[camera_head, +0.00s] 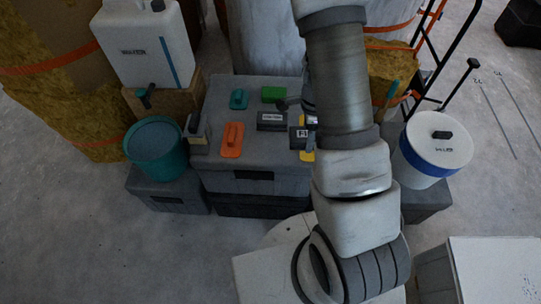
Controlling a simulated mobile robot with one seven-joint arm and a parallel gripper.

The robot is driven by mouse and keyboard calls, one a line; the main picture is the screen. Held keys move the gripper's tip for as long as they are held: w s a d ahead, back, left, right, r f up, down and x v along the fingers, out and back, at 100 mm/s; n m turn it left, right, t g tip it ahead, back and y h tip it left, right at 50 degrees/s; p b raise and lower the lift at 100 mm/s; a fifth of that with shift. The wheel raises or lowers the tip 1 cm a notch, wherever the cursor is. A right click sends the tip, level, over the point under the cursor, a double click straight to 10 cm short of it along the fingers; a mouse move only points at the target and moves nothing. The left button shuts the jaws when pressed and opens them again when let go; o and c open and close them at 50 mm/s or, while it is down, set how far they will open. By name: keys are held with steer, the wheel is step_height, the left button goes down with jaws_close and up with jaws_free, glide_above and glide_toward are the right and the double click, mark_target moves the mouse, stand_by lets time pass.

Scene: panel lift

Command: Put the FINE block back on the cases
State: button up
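A dark block with a white label reading "FI", taken as the FINE block (297,142), shows at the right part of the top of the grey cases (213,162). My arm hides its right side, so I cannot tell whether it rests on the lid or is held above it. The cases are stacked, with a flat lid. My gripper (290,104) is mostly hidden behind my arm; a dark part of it shows just above the FINE block. I cannot see whether its fingers are open or shut, or whether they touch the block.
On the lid lie another labelled dark block (271,121), an orange float (232,140), a teal tool (239,98), a green block (273,93) and a yellow piece (307,156). A teal bucket (157,153) stands left, a white bucket (437,150) right. A white canister (145,45) stands behind left.

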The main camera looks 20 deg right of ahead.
steer(key=shift+f+m, duration=0.15)
steer(key=shift+m, duration=0.15)
steer(key=b, duration=0.2)
glide_above(270, 151)
step_height(270, 151, down, 7)
steer(key=shift+s+r, duration=0.1)
steer(key=shift+f+b, duration=0.7)
steer(key=shift+f, duration=1.3)
steer(key=shift+f, duration=0.2)
steer(key=o, duration=1.2)
steer(key=shift+o, duration=0.2)
steer(key=shift+r, duration=0.2)
